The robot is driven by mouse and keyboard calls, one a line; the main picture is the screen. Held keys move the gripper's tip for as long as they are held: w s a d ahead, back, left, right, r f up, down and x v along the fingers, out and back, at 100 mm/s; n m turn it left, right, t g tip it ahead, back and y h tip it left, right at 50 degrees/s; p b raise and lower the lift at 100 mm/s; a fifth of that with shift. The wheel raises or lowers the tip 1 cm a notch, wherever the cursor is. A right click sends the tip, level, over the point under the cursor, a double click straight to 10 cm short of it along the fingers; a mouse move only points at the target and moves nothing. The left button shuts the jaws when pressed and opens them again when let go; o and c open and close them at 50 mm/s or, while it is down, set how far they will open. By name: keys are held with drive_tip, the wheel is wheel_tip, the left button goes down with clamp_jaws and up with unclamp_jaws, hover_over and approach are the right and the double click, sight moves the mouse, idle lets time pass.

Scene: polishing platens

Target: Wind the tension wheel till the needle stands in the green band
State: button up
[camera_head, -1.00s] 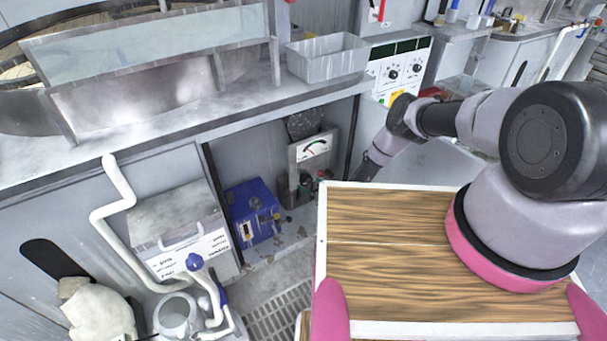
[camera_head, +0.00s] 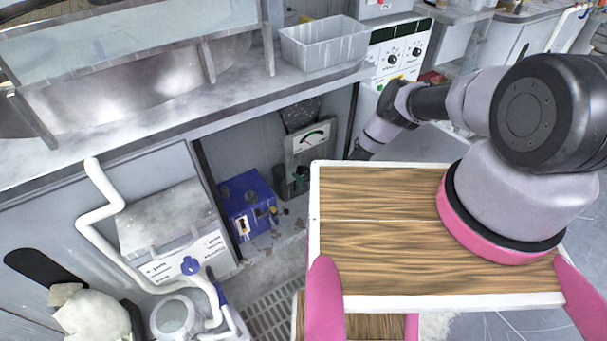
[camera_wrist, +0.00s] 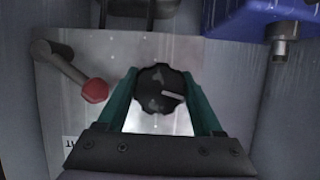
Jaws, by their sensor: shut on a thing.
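The tension wheel (camera_wrist: 158,92) is a black lobed knob with a pale pointer line, on a grey metal plate in the wrist view. My gripper (camera_wrist: 162,84) has its two teal fingers shut on either side of the wheel. In the head view the gauge (camera_head: 312,139) is a white dial on a grey panel under the bench, with a green mark on its arc. Its needle is too small there to place surely against the green band.
A lever with a red knob (camera_wrist: 95,90) sits left of the wheel, close to my left finger. A blue box (camera_wrist: 262,22) is at upper right in the wrist view. In the head view, a blue unit (camera_head: 247,205) stands left of the gauge and a wooden top (camera_head: 380,235) fills the foreground.

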drive_tip(key=shift+s+m+g+y, duration=0.1)
drive_tip(key=shift+m+g+y, duration=0.4)
drive_tip(key=shift+m+y, duration=0.9)
drive_tip(key=shift+h, duration=0.3)
drive_tip(key=o, duration=1.4)
drive_tip(key=shift+c, duration=0.2)
